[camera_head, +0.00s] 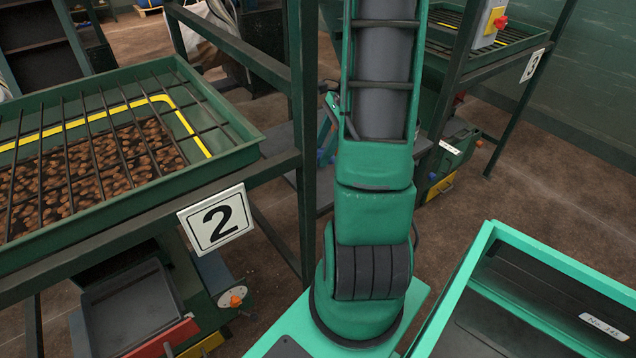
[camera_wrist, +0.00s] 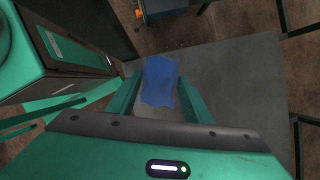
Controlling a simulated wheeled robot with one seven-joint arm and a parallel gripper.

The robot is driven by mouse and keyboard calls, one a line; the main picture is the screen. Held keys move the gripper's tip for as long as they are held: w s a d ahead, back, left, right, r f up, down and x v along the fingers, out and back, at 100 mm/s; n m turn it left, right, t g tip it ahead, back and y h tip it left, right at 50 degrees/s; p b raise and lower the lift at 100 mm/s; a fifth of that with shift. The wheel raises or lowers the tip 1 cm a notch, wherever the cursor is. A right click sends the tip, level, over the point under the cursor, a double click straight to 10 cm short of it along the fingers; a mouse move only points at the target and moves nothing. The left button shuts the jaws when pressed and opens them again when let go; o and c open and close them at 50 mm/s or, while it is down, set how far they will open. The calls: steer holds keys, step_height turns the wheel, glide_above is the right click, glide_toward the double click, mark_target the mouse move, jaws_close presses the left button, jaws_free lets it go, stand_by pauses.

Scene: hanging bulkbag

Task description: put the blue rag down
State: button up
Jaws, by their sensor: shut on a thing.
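The blue rag (camera_wrist: 160,82) shows in the wrist view as a flat, slightly creased piece of cloth between the two green fingers of my gripper (camera_wrist: 158,88). My gripper is shut on it. Behind the rag is a flat grey surface (camera_wrist: 245,75); I cannot tell whether the rag touches it. A small blue patch (camera_head: 326,156) shows just left of my arm, too small to tell for sure as the rag.
A green tray (camera_head: 235,150) with a black grid over brown lumps stands at left, above a "2" sign (camera_head: 216,218). A dark green post (camera_head: 305,130) rises beside my arm. A sign "3" (camera_head: 533,65) hangs at upper right.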

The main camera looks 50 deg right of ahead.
steer(key=shift+s+d, duration=0.3)
steer(key=shift+d, duration=0.15)
steer(key=shift+f, duration=0.3)
steer(key=shift+s+d+f, duration=0.1)
steer(key=shift+f, duration=4.6)
steer(key=shift+f, duration=0.1)
steer(key=o, duration=1.1)
steer(key=v, duration=1.2)
steer(key=shift+s, duration=0.15)
